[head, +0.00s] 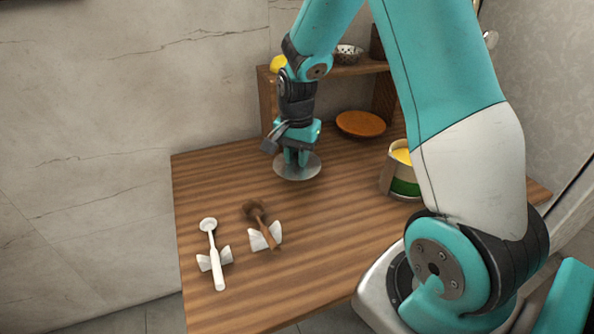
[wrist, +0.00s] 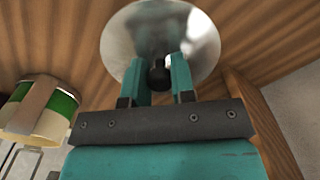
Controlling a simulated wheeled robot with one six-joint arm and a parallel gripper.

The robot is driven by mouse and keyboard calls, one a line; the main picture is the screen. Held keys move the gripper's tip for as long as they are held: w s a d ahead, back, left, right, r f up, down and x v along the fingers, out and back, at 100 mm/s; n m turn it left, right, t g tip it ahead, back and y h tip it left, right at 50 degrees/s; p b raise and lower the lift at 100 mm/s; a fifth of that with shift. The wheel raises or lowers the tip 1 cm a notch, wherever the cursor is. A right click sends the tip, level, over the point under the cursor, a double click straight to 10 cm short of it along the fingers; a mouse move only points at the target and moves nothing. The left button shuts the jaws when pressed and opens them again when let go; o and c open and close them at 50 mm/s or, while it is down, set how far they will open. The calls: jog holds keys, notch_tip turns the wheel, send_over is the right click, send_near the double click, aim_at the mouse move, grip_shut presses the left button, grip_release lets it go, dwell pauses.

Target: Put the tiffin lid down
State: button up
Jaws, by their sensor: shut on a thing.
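The tiffin lid is a round, shiny metal disc (head: 297,171) with a small dark knob. In the head view it is at the back middle of the wooden counter, level and low over the surface; whether it touches the wood I cannot tell. My gripper (head: 298,160) is above it, pointing down. In the wrist view the lid (wrist: 188,30) fills the top middle, and the two teal fingers of my gripper (wrist: 160,78) are shut on its dark knob.
A tin with a green band and yellow contents (head: 405,186) stands to the right. An orange-brown plate (head: 360,123) is behind, near a wooden shelf (head: 352,69) holding a patterned bowl (head: 348,54). A white utensil (head: 213,250) and brown utensil (head: 262,226) lie on white rests at front left.

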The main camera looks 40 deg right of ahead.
aim_at(297, 164)
jog(key=shift+f, duration=2.05)
jog(key=shift+f+b, duration=0.2)
jog(key=shift+b, duration=0.1)
jog(key=o, duration=0.9)
jog(key=shift+r, duration=0.15)
